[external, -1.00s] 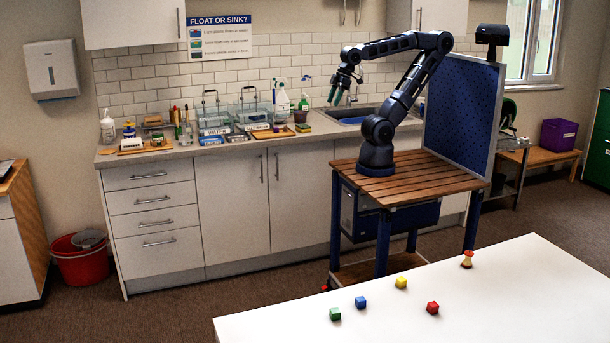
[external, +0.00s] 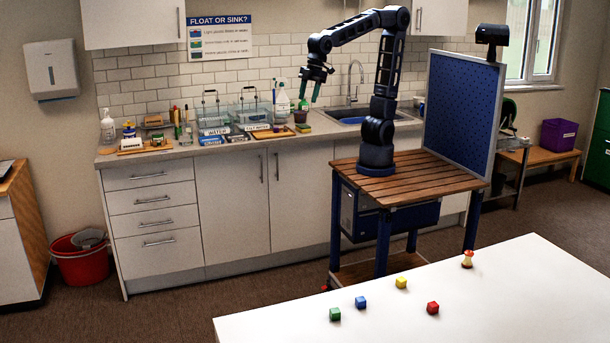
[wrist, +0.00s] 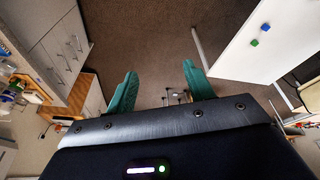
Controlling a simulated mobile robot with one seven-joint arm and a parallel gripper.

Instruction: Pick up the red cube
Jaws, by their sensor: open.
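The red cube (external: 432,308) lies on the white table (external: 520,290) at the lower right of the external view. A yellow cube (external: 401,282), a blue cube (external: 360,302) and a green cube (external: 335,314) lie to its left. My gripper (external: 316,98) is raised in front of the counter, far from the cubes, open and empty. In the wrist view its teal fingers (wrist: 158,88) are spread apart with floor beyond them. That view also shows the blue cube (wrist: 265,27) and green cube (wrist: 254,42) on the table; the red cube does not show there.
An apple core (external: 467,259) stands at the table's far edge. A counter (external: 240,148) with baskets, bottles and a sink runs along the wall. A blue pegboard (external: 462,115) stands beside my arm. A red bucket (external: 82,265) is on the floor at left.

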